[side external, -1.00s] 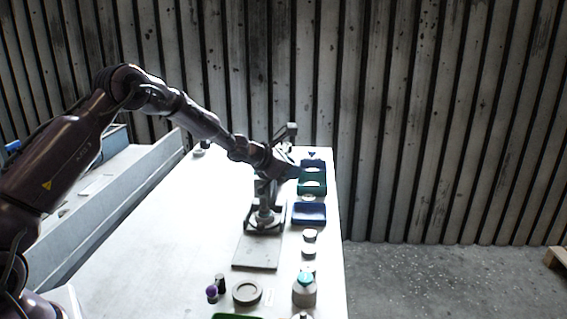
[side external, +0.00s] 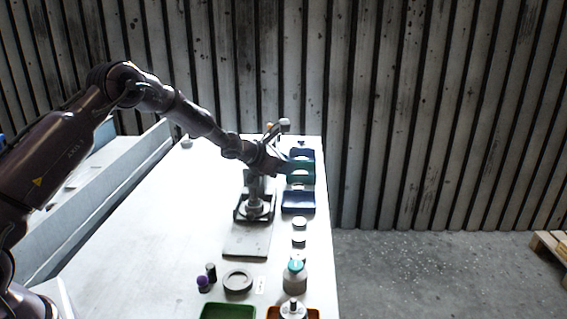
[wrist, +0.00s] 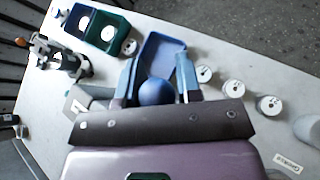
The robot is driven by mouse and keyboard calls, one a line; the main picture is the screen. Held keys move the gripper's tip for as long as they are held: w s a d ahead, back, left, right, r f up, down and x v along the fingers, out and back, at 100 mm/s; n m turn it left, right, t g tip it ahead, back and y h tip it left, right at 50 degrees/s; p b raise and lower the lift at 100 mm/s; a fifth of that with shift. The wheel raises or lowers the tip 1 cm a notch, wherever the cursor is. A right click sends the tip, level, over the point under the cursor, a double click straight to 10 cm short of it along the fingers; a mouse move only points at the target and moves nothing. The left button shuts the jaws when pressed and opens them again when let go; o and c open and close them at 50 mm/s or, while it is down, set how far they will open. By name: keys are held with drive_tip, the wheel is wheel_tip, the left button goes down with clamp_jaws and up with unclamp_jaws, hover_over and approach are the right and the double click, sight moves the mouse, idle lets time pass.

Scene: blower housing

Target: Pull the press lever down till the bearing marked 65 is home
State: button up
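The press (side external: 254,208) stands on the white table in the side view, with its upper part reaching up behind my gripper. A round blue knob (wrist: 157,93), apparently the end of the press lever, sits between my two fingers in the wrist view. My gripper (wrist: 158,80) has one finger on each side of the knob and appears closed against it. It also shows in the side view (side external: 277,163) at the upper right of the press. The lever's shaft is mostly hidden. The bearing marked 65 cannot be made out at the press.
A blue tray (side external: 298,209) and a green tray (wrist: 107,32) stand to the right of the press. Several pale round parts (wrist: 235,88) lie near the blue tray, their marks unreadable.

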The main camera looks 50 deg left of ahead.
drive_tip(key=o, duration=0.3)
drive_tip(key=shift+s+f, duration=0.2)
drive_tip(key=shift+f, duration=0.2)
drive_tip(key=shift+o, duration=0.2)
drive_tip(key=shift+w+r, duration=0.1)
drive_tip(key=shift+r, duration=0.2)
drive_tip(key=v, duration=1.3)
